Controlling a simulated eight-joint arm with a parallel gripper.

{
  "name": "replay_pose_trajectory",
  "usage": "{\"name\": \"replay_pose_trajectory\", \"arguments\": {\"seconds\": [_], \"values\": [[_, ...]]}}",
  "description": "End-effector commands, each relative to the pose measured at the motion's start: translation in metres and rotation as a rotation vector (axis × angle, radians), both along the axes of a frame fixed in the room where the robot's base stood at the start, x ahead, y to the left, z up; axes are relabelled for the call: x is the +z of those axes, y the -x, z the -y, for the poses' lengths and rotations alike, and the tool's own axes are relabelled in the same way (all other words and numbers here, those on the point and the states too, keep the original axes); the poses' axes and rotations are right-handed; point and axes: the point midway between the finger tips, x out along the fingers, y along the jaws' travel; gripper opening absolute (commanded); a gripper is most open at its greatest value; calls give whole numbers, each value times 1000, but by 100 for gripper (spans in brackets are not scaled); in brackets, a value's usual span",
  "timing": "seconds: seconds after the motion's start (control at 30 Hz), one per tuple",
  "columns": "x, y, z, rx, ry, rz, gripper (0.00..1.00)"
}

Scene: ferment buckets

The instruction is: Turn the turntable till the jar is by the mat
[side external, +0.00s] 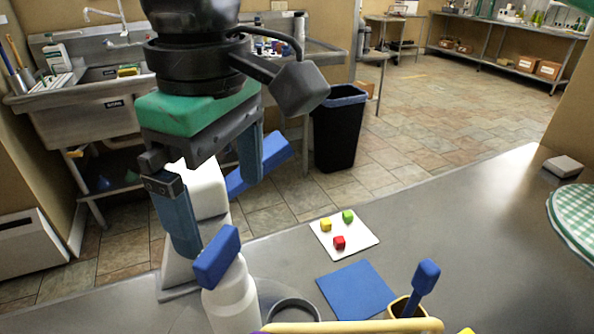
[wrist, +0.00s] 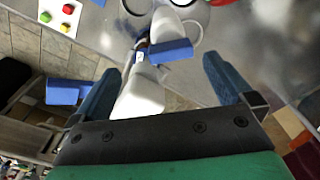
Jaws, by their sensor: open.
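My gripper (side external: 218,216) is open above the left part of the steel counter, its two blue fingers apart and nothing held. A white bottle-like container (side external: 232,298) with a blue block-shaped top (side external: 217,257) stands below it; in the wrist view its blue top (wrist: 170,50) is just past the fingertips. I cannot tell surely whether this is the jar. A grey round disc, seemingly the turntable (side external: 266,291), shows partly beside it, with a dark ring (side external: 293,303) on or by it. The flat blue mat (side external: 357,290) lies to the right, apart from the container.
A white upright object (side external: 202,190) stands behind my fingers, with a blue block (side external: 275,150) near it. A white card (side external: 343,238) holds red, yellow and green cubes. A yellow cup (side external: 399,306) with a blue-handled tool and a yellow bar (side external: 350,326) are at the front.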

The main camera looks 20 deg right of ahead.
Motion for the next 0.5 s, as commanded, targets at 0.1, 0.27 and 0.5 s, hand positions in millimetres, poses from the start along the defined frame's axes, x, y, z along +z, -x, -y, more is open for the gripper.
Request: {"name": "replay_pose_trajectory", "arguments": {"seconds": [0.1, 0.27, 0.5], "values": [[-2, 6, -9, 25, 15, -12, 100], [-15, 6, -10, 27, 16, -14, 100], [-44, 6, -10, 26, 15, -13, 100]]}}
